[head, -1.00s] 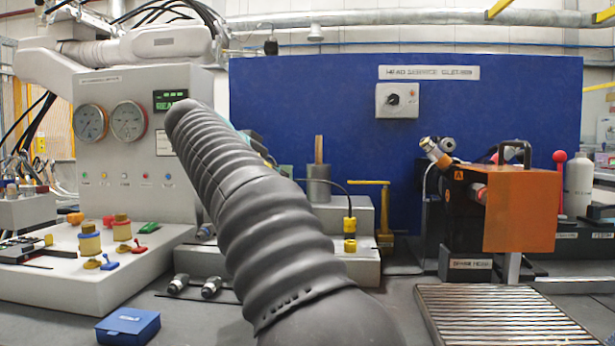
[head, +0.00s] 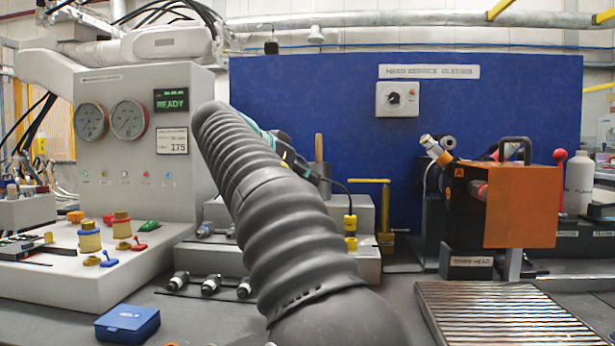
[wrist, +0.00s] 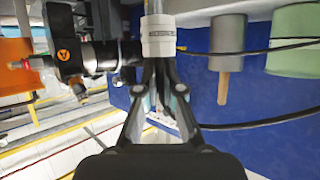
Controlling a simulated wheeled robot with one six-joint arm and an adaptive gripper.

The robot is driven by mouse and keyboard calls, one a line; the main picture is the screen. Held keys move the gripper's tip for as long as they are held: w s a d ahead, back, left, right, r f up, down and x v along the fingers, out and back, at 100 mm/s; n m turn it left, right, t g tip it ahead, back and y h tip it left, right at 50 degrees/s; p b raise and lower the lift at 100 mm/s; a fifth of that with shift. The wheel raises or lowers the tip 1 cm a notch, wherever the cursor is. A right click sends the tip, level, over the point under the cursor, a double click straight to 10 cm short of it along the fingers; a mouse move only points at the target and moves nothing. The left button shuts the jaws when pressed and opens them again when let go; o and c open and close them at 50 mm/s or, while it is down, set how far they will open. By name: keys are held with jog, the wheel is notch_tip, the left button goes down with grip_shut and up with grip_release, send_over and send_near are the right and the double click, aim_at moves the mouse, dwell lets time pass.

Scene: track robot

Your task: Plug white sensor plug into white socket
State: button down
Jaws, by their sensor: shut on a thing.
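In the wrist view my gripper (wrist: 159,66) is shut on a white plug (wrist: 158,36), a ribbed white cylinder with a small label band. A grey shaft extends from it toward the top edge. In the head view my gripper (head: 292,158) is mostly hidden behind my grey sleeved arm, in front of the blue panel; the plug is not visible there. I cannot pick out the white socket in either view.
A grey cylinder with a wooden rod (wrist: 226,55) and black cables lie right of the plug in the wrist view. The orange-fronted box (head: 520,205) stands at right, behind a slatted grate (head: 510,320). Metal connectors (head: 211,285) and a blue box (head: 128,323) lie in front.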

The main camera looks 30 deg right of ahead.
jog(key=shift+f+b, duration=2)
jog(key=shift+f, duration=0.45)
jog(key=shift+f+b, duration=1.2)
jog(key=shift+f, duration=0.1)
jog(key=c, duration=1.2)
grip_release()
jog(key=shift+c, duration=0.2)
jog(key=v, duration=1.2)
jog(key=shift+s, duration=0.1)
